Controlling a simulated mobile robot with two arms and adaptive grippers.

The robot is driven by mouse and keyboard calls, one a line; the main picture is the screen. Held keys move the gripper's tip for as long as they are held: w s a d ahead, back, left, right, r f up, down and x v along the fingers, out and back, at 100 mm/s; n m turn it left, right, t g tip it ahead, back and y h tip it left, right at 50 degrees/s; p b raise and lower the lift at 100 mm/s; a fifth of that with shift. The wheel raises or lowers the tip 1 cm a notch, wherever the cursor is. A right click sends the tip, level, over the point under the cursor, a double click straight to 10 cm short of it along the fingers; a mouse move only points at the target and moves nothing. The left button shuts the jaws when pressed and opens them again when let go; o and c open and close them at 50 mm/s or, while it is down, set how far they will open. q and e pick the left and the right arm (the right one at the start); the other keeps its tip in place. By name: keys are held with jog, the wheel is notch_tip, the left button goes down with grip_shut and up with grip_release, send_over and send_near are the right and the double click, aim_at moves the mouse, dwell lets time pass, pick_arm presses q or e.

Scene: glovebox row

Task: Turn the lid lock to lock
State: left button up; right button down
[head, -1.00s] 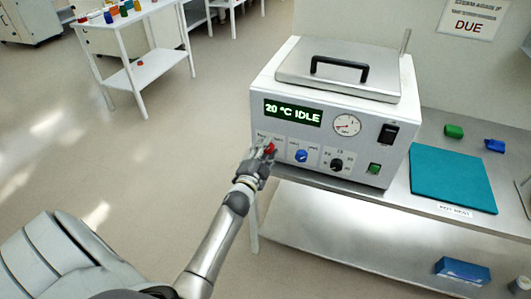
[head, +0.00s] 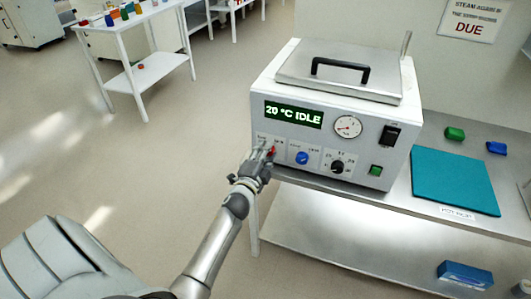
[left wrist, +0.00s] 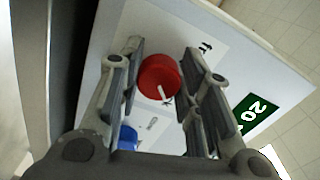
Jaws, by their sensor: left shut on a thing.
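The white bath unit (head: 262,157) has a steel lid (head: 310,55) with a black handle, lying closed on top. The red knob (head: 271,150) is at the left end of its front panel. It shows clearly in the left wrist view (left wrist: 158,76), with a white pointer mark on its face. My left gripper (head: 265,152) is at this knob, its fingers on either side and shut on it. In the left wrist view the gripper (left wrist: 163,80) frames the knob. Small labels by the knob are too small to read. My right gripper is not in view.
A blue knob (head: 302,158), a black dial (head: 337,167) and a green button (head: 376,170) sit to the right. The display (head: 293,114) reads 20 °C IDLE. A teal mat (head: 454,182) and green and blue blocks lie on the bench. Floor at left is open.

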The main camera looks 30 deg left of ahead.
pick_arm(q)
jog(key=o, duration=1)
jog(key=shift+s, duration=0.1)
jog(key=v, duration=1.2)
jog(key=shift+f, duration=0.15)
